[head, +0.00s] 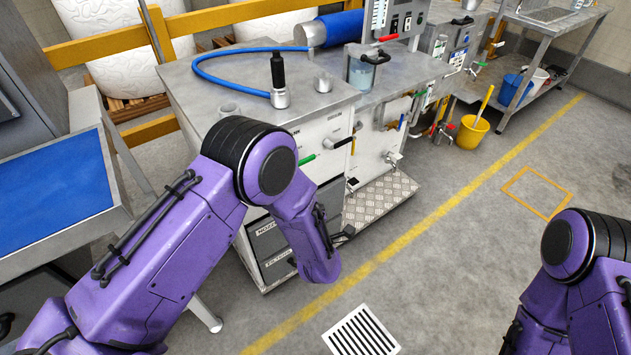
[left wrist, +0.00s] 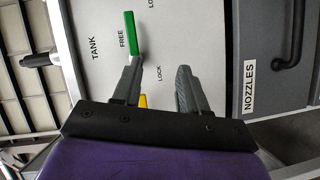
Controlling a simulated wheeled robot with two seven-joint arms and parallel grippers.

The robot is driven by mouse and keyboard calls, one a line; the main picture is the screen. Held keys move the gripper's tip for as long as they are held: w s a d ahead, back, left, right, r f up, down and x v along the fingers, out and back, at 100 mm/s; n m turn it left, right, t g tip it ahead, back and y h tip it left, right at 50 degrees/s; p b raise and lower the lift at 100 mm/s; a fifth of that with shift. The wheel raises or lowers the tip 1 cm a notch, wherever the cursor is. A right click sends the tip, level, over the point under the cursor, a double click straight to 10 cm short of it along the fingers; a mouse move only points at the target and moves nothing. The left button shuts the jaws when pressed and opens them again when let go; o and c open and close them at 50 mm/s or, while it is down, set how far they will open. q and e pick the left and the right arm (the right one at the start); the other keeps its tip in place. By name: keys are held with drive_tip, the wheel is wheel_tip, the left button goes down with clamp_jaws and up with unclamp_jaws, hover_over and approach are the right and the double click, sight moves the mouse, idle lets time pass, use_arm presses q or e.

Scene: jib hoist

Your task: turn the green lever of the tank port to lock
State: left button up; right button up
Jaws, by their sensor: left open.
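The green lever (left wrist: 131,33) of the tank port shows in the left wrist view on a pale panel, beside the word FREE and near the label TANK. A green handle (head: 306,160) also shows on the cabinet front in the head view. My left gripper (left wrist: 158,74) is open and empty. The lever's lower end is close to the tip of its left finger; whether they touch I cannot tell. In the head view my left forearm hides most of that gripper. My right gripper is out of view; only its arm shows.
A drawer marked NOZZLES (left wrist: 249,88) with a black handle (left wrist: 290,35) adjoins the panel. A yellow part (left wrist: 143,101) shows behind the fingers. A black-handled lever (head: 338,142) sits right of the green one. A blue hose (head: 225,84) lies on the cabinet top (head: 195,85). Open floor lies right.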

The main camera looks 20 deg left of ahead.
sight(308, 161)
use_arm(q)
wheel_tip(308, 161, up, 3)
drive_tip(key=w+d+n+y, duration=0.2)
drive_tip(key=w+d+n, duration=0.1)
drive_tip(key=n, duration=0.1)
drive_tip(key=shift+t, duration=0.3)
drive_tip(key=x, duration=1)
drive_tip(key=shift+s+a+p, duration=0.1)
drive_tip(key=shift+a+p, duration=0.1)
drive_tip(key=shift+p, duration=0.1)
drive_tip(key=shift+m, duration=0.3)
drive_tip(key=shift+c, duration=0.3)
clamp_jaws()
